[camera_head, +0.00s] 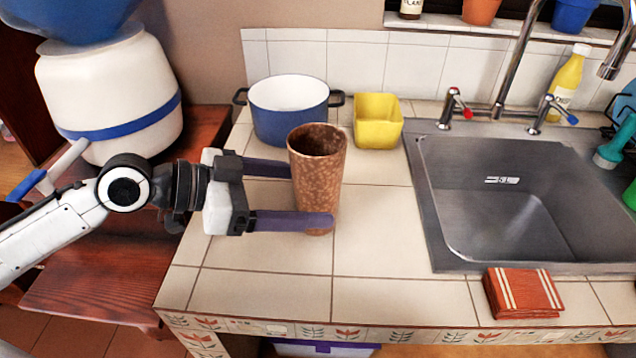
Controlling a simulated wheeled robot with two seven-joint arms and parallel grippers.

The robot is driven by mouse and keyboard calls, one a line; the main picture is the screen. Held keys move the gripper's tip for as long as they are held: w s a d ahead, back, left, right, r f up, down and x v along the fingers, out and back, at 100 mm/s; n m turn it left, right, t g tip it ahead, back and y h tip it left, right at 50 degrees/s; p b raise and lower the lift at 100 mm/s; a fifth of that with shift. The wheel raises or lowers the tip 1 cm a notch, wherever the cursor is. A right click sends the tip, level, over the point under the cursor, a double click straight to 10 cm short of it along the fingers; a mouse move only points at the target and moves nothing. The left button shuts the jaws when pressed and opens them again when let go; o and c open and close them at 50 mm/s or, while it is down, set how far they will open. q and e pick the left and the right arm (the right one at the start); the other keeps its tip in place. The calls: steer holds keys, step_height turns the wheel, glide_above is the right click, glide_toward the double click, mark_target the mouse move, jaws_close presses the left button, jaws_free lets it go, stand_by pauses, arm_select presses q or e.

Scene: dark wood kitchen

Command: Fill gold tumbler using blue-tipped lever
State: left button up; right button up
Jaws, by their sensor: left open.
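The gold tumbler (317,165), a speckled brown-gold cup, stands upright on the tiled counter. My left gripper (312,196) comes in from the left and is open, with one finger passing behind the tumbler and the other across the front of its lower part. I cannot tell whether either finger touches it. The blue-tipped lever (555,108) is on the right side of the faucet (512,70) behind the sink. The red-tipped lever (457,103) is on the faucet's left. My right gripper is not in view.
A blue pot (288,126) and a yellow square container (377,133) stand behind the tumbler. The steel sink (450,240) looks empty. A folded red cloth (522,294) lies in front of it. A yellow bottle (567,78) stands behind the blue-tipped lever. The counter right of the tumbler is clear.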

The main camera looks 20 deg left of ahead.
mark_target(342, 139)
arm_select(q)
steer(key=shift+w+d+f, duration=0.1)
steer(key=shift+w+d, duration=0.2)
steer(key=shift+d, duration=0.15)
steer(key=shift+w+d, duration=0.2)
steer(key=shift+d, duration=0.05)
steer(key=x, duration=0.1)
steer(key=p+x, duration=0.1)
steer(key=x, duration=0.1)
steer(key=shift+w+d+r, duration=0.2)
steer(key=shift+d+r, duration=0.05)
steer(key=shift+r, duration=0.05)
steer(key=shift+w+d+f, duration=0.3)
steer(key=shift+d+f, duration=0.05)
steer(key=shift+d, duration=0.05)
steer(key=shift+r, duration=0.1)
steer(key=c, duration=1.4)
steer(key=shift+o, duration=0.2)
step_height(342, 139, up, 10)
steer(key=shift+r+p, duration=0.1)
steer(key=shift+p, duration=0.5)
